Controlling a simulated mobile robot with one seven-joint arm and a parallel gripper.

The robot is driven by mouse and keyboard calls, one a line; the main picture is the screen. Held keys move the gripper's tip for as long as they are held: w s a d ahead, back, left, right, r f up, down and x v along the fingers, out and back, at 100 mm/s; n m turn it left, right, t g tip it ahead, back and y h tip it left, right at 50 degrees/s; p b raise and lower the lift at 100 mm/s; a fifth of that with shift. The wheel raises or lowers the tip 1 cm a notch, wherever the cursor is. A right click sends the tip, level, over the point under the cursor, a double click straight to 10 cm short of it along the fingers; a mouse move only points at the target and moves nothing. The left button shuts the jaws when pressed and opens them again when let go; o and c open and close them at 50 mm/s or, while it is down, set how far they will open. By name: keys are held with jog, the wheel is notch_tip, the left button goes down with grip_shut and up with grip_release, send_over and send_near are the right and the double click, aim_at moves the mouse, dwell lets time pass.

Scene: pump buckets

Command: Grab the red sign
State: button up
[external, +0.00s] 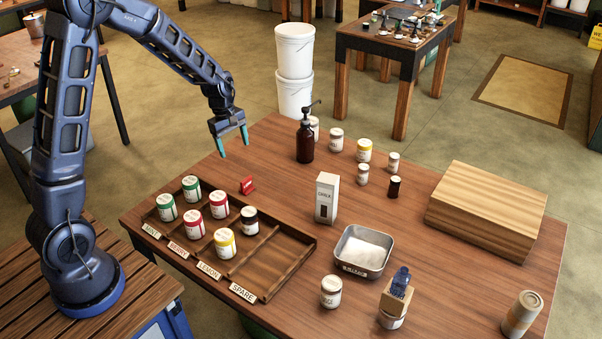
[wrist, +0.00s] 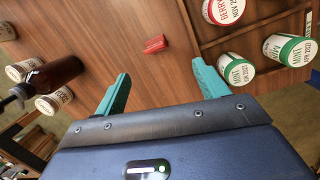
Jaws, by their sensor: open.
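The red sign (external: 247,185) is a small red block on the wooden table, just behind the back edge of the sorting tray. It also shows in the wrist view (wrist: 155,44), lying beyond and between the fingertips. My gripper (external: 232,146) is open and empty, with its teal fingers pointing down above the table, to the left of and behind the sign. In the wrist view my gripper's two fingers (wrist: 160,80) are spread wide, with bare table between them. Nothing hides the sign.
The sorting tray (external: 287,279) holds several lidded jars, including red-lidded and green-lidded ones, close to the sign. A brown pump bottle (external: 305,141) stands to the right of my gripper. A white carton (external: 326,198) stands right of the sign. The table around the sign is clear.

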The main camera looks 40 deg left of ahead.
jog(key=n, duration=0.2)
send_over(246, 178)
jog(key=a, duration=0.1)
notch_tip(246, 178, down, 7)
jog(key=f, duration=0.3)
jog(key=d+f, duration=0.1)
jog(key=f, duration=0.6)
jog(key=shift+s+d+f, duration=0.1)
jog(key=shift+d+f, duration=0.05)
jog(key=shift+f, duration=0.2)
jog(key=c, duration=1)
jog(key=shift+c, duration=0.2)
jog(key=shift+r, duration=0.15)
